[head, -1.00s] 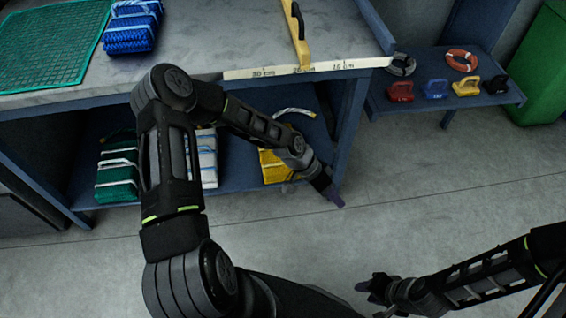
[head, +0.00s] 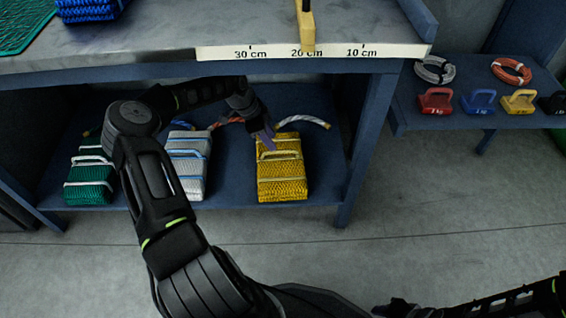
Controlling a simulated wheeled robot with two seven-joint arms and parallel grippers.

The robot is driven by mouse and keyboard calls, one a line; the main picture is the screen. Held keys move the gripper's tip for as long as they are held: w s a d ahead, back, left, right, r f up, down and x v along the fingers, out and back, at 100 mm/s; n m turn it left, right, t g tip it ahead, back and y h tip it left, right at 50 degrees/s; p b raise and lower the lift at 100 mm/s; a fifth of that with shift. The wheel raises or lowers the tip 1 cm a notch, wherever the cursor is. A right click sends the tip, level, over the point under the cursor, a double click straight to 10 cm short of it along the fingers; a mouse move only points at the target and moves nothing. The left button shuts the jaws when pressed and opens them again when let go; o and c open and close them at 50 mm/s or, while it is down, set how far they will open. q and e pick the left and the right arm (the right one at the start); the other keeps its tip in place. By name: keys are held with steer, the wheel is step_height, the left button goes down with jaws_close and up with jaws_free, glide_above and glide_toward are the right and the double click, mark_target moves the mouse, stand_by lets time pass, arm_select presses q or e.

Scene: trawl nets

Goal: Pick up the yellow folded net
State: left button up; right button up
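The yellow folded net (head: 282,183) lies on the lower shelf under the table, with a pale band around it and a loop or handle on top. My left arm reaches in under the tabletop. My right gripper (head: 398,308) is low at the bottom edge, far from the net, dark and partly cut off.
On the same lower shelf (head: 230,190), a white net (head: 188,165) and a green net (head: 90,180) lie left of the yellow one. The tabletop edge with a ruler strip (head: 310,51) overhangs them. A table leg (head: 358,150) stands right. Weights and rope coils sit on a side shelf.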

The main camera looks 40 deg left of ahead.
mark_target(280, 152)
arm_select(q)
steer(key=shift+b+x, duration=0.5)
steer(key=shift+x, duration=0.9)
steer(key=b+x, duration=0.2)
steer(key=x, duration=0.2)
steer(key=shift+d+f, duration=0.1)
steer(key=shift+f, duration=0.05)
steer(key=shift+w+d+f+b, duration=0.15)
steer(key=shift+f+b, duration=0.25)
steer(key=shift+f, duration=0.05)
jaws_close()
